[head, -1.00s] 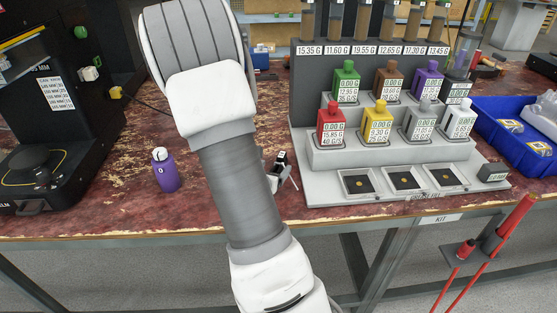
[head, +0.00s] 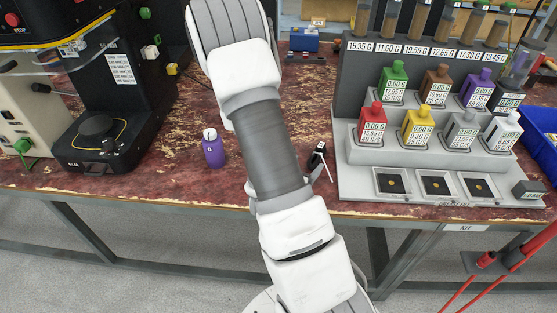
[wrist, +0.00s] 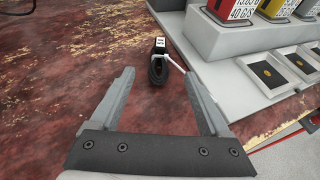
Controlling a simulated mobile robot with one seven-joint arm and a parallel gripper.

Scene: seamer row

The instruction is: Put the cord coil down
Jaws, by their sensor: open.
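The cord coil (wrist: 157,69) is a small black coil with a pale label on top and a white end or tie sticking out to the right. It rests on the worn red tabletop (wrist: 60,105) beside the grey dispenser stand. In the head view the coil (head: 316,154) shows just right of my arm. My gripper (wrist: 159,77) is open in the wrist view. The coil shows between and beyond its two fingertips, with gaps on both sides and nothing held. In the head view my arm hides most of the gripper.
The grey stand (head: 365,156) with coloured bottles and small trays is close on the coil's right. A purple bottle (head: 213,150) stands left of my arm. A black machine (head: 98,140) is farther left. The table's front edge is near.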

